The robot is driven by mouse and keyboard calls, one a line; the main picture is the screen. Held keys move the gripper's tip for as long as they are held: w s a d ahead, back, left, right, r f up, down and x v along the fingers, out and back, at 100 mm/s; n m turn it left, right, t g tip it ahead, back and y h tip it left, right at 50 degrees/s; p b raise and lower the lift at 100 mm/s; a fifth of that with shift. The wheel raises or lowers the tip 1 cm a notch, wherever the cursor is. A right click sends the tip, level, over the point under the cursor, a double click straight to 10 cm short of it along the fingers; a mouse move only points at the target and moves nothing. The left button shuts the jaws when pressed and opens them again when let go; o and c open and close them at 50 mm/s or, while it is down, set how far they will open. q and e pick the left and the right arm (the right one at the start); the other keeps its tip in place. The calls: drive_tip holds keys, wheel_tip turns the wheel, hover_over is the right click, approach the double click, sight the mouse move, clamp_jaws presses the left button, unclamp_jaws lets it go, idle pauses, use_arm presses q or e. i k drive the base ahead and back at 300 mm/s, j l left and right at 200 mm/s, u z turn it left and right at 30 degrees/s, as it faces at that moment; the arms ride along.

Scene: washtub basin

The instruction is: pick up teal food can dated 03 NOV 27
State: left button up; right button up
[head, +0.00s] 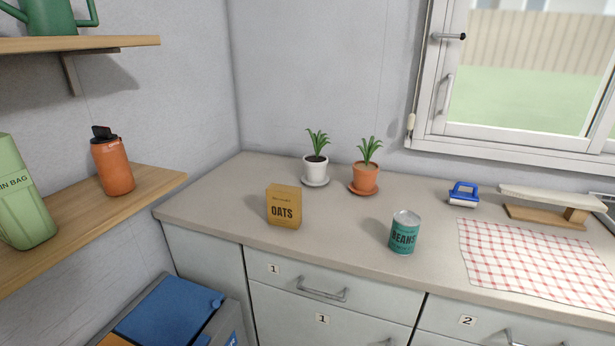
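A teal can (404,234) with a silver lid and dark "BEANS" lettering stands upright on the counter (340,222), near its front edge. It is the only teal can in view. No date can be read on the side that shows. Neither of my grippers is in view.
A brown oats box (284,207) stands left of the can. Two potted plants (316,168) (365,178) stand behind. Drawers (330,312) are below. Counter around the can is clear.

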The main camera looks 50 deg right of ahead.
sight(406, 225)
drive_tip(key=z, duration=2.2)
